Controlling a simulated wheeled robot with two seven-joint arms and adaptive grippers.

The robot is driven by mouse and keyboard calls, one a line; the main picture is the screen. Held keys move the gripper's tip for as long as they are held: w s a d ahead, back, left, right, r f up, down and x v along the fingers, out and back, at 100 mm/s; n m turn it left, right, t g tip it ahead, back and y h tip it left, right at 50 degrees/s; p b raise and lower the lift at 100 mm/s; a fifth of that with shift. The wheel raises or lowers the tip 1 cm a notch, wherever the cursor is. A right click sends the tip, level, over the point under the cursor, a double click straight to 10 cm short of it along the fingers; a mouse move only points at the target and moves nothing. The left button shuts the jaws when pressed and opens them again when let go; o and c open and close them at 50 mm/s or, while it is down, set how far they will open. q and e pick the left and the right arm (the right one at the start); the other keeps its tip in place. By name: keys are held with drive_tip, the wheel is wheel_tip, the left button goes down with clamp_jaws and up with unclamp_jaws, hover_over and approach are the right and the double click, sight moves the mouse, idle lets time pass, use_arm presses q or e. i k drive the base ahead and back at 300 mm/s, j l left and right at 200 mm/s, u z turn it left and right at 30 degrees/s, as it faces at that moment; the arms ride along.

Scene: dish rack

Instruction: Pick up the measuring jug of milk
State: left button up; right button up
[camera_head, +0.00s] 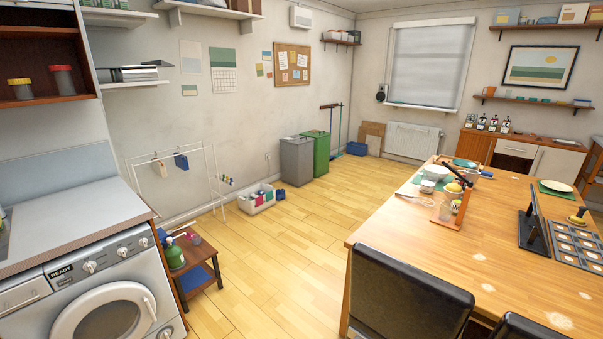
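I cannot make out a measuring jug of milk for certain. The wooden table (440,245) on the right bears several small kitchen items near its far left end. Among them are a white bowl (437,172), a smaller pale vessel (427,187) in front of it, and a grey vessel (472,174) partly behind an upright wooden stand. They are too small to tell whether one is the jug or holds milk. Neither of my grippers is in view.
Dark chairs (405,290) stand at the table's near side. A washing machine (100,300) under a counter (70,220) is at the left, with a low side table (195,278) beside it. The wooden floor (290,240) between is clear.

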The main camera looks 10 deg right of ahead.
sight(428, 180)
drive_tip(key=i+u, duration=0.3)
drive_tip(key=i, duration=0.15)
drive_tip(key=i+u, duration=0.3)
drive_tip(key=i, duration=0.2)
drive_tip(key=i+j+z, duration=0.2)
drive_tip(key=i, duration=0.45)
drive_tip(key=i+z, duration=0.25)
drive_tip(key=z, duration=0.15)
drive_tip(key=i+z, duration=0.25)
drive_tip(key=z, duration=0.15)
drive_tip(key=i+z, duration=0.2)
drive_tip(key=z, duration=0.25)
drive_tip(key=i+j+z, duration=0.1)
drive_tip(key=z, duration=0.35)
drive_tip(key=i+j+z, duration=0.2)
drive_tip(key=z, duration=0.25)
drive_tip(key=i+j+z, duration=0.15)
drive_tip(key=z, duration=0.3)
drive_tip(key=j+z, duration=0.3)
drive_tip(key=z, duration=0.15)
drive_tip(key=i+j+z, duration=0.1)
drive_tip(key=j+z, duration=0.2)
drive_tip(key=z, duration=0.15)
drive_tip(key=i+j+z, duration=0.1)
drive_tip(key=j+z, duration=0.25)
drive_tip(key=j, duration=0.15)
drive_tip(key=j+z, duration=0.3)
drive_tip(key=j, duration=0.2)
drive_tip(key=i, duration=0.05)
